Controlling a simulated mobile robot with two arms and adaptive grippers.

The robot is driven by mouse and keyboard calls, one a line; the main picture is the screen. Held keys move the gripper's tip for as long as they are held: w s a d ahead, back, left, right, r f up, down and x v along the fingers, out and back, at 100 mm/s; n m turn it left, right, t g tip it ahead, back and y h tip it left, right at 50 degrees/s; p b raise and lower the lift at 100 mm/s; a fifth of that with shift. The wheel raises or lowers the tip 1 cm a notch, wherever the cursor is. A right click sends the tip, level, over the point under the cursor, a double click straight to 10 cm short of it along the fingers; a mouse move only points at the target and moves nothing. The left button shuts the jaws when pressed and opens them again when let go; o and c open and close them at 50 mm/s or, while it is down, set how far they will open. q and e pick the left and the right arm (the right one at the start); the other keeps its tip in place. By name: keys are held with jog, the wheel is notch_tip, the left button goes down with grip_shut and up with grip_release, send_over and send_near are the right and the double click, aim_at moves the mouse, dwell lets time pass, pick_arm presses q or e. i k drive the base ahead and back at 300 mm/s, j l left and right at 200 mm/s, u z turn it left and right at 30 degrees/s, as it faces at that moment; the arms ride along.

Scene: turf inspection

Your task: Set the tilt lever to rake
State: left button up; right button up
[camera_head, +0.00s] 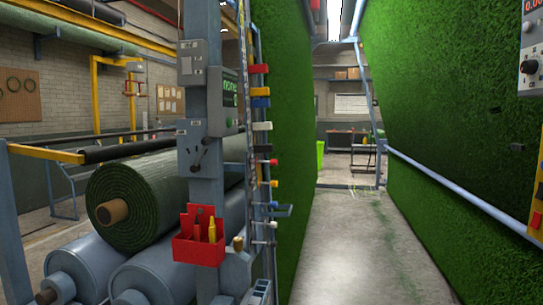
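Neither of my grippers shows in the head view. A grey post (203,90) stands left of centre. On it sits a small dark lever with a knob (197,157), below a grey switch box. It may be the tilt lever; its labels are too small to read, so its setting cannot be told. A control box with a green display (229,101) is fixed to the right side of the post.
A red tool holder (200,248) hangs low on the post. A large green turf roll (140,200) lies on grey rollers at left. Tall turf sheets (460,110) flank a clear concrete aisle (350,245). A blue rail (460,193) runs along the right sheet.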

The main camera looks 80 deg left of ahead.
aim_at(205, 141)
jog(key=u, duration=3.2)
